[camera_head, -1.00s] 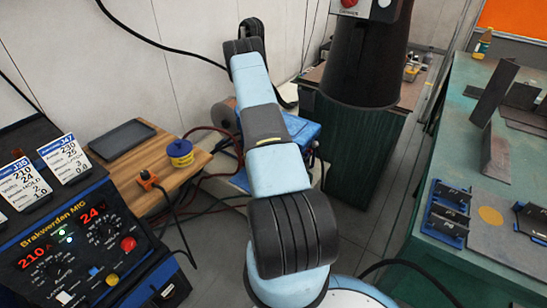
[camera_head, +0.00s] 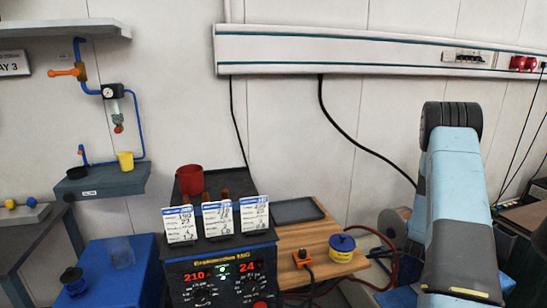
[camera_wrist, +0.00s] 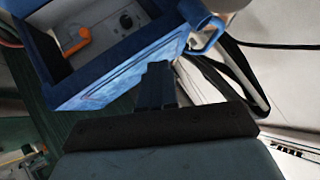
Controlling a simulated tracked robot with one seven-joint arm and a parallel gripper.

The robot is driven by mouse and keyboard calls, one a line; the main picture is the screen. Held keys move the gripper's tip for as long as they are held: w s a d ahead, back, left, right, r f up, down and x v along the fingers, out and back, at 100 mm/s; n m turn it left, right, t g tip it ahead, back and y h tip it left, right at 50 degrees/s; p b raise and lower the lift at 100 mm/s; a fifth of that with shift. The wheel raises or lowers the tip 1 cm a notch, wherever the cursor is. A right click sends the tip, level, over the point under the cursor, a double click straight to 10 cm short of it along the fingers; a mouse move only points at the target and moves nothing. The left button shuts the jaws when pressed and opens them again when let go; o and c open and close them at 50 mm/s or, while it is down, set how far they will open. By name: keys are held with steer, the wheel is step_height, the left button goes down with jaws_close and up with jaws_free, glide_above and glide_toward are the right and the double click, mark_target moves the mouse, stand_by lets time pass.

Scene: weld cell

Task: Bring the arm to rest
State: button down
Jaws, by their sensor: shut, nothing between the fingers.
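My arm (camera_head: 455,200), light blue with dark joint covers, stands at the right of the head view, its upper end in front of the wall. My gripper is not visible in the head view. In the wrist view my gripper (camera_wrist: 157,82) is shut and empty, its dark fingers pointing up the picture. Just beyond the fingers is a blue box-like unit (camera_wrist: 110,80) with an orange part (camera_wrist: 75,42) and a dial in its recess. I cannot tell whether the fingers touch it.
The welding power source (camera_head: 222,275) carries several cards and a red cup (camera_head: 190,180). Beside it is a wooden table (camera_head: 300,240) with a dark tray (camera_head: 298,210) and a yellow-and-blue pot (camera_head: 342,247). A blue surface (camera_head: 125,285) is at left. Black cables hang along the wall.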

steer(key=w+a+r+n+y, duration=0.1)
steer(key=a+r+n, duration=0.1)
steer(key=a+r, duration=0.45)
steer(key=a+r+n+y, duration=0.15)
steer(key=a+r, duration=0.25)
steer(key=r, duration=0.6)
steer(key=s+a+r+n+y, duration=0.1)
steer(key=s+a+r+n, duration=0.15)
steer(key=a+r, duration=0.4)
steer(key=s+a+r+n+y, duration=0.1)
steer(key=s+a+r+y, duration=0.1)
steer(key=s+a+r, duration=0.45)
steer(key=s+a+r+n, duration=0.3)
steer(key=s+a+r, duration=0.1)
steer(key=s, duration=0.5)
steer(key=s+a+r+n+g+y, duration=0.1)
steer(key=s+a+r+n, duration=0.2)
steer(key=s, duration=0.7)
steer(key=s+a+r+n, duration=0.2)
steer(key=s+a+r, duration=0.4)
steer(key=s, duration=0.4)
steer(key=shift+s+r+n+g+y, duration=0.15)
steer(key=shift+r+n+g+y, duration=0.25)
steer(key=shift+r, duration=0.15)
